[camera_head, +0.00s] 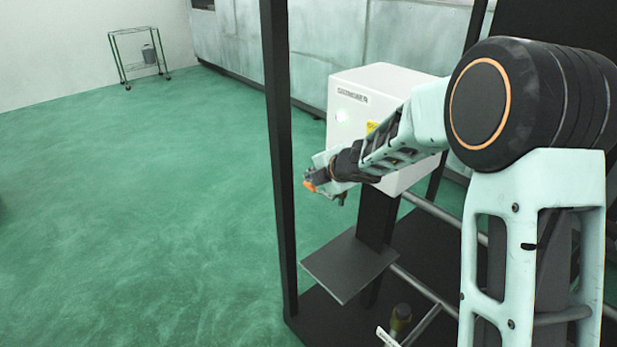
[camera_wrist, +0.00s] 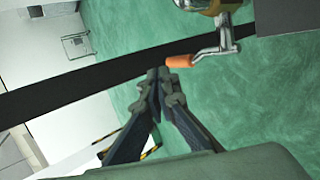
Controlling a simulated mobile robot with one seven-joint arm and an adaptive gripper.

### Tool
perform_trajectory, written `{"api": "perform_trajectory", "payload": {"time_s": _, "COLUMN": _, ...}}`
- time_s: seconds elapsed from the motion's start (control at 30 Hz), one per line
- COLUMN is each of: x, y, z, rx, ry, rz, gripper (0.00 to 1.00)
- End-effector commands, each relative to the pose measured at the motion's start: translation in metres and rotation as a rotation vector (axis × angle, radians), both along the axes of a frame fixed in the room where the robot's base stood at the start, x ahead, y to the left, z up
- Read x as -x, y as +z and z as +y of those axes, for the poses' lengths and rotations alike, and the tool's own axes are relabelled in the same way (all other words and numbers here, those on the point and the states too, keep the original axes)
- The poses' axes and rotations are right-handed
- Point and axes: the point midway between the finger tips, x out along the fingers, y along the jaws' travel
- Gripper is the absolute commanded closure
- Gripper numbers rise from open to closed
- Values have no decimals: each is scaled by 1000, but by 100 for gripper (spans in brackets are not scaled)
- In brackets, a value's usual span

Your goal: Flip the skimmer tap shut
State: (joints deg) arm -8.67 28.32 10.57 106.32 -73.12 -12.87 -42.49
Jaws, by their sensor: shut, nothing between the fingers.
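The tap's lever ends in an orange grip (camera_wrist: 179,61), which also shows in the head view (camera_head: 309,186). My gripper (camera_wrist: 158,76) is shut and empty. Its fingertips are just beside the end of the orange grip; I cannot tell if they touch. In the head view my arm partly covers the skimmer and the tap.
A dark upright post (camera_head: 279,150) stands left of the skimmer. A grey plate (camera_head: 348,265) sticks out below the tap. A bottle (camera_head: 400,318) stands low down near pipes. A wire cart (camera_head: 138,55) is far back left. The green floor at left is clear.

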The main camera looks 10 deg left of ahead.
Motion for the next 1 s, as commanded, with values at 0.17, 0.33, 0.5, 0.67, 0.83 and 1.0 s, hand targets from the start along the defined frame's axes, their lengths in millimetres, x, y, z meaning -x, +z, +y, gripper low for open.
{"api": "perform_trajectory", "payload": {"time_s": 0.17, "x": 21, "y": 22, "z": -18, "rx": 2, "ry": 0, "rz": -4, "gripper": 100}}
{"api": "perform_trajectory", "payload": {"time_s": 0.33, "x": 39, "y": 39, "z": -31, "rx": 2, "ry": -1, "rz": -3, "gripper": 100}}
{"api": "perform_trajectory", "payload": {"time_s": 0.5, "x": 50, "y": 50, "z": -40, "rx": 1, "ry": -1, "rz": -2, "gripper": 100}}
{"api": "perform_trajectory", "payload": {"time_s": 0.67, "x": 56, "y": 54, "z": -43, "rx": 1, "ry": 0, "rz": 0, "gripper": 100}}
{"api": "perform_trajectory", "payload": {"time_s": 0.83, "x": 56, "y": 55, "z": -44, "rx": 1, "ry": 0, "rz": 0, "gripper": 100}}
{"api": "perform_trajectory", "payload": {"time_s": 1.0, "x": 56, "y": 54, "z": -44, "rx": 1, "ry": -1, "rz": 0, "gripper": 100}}
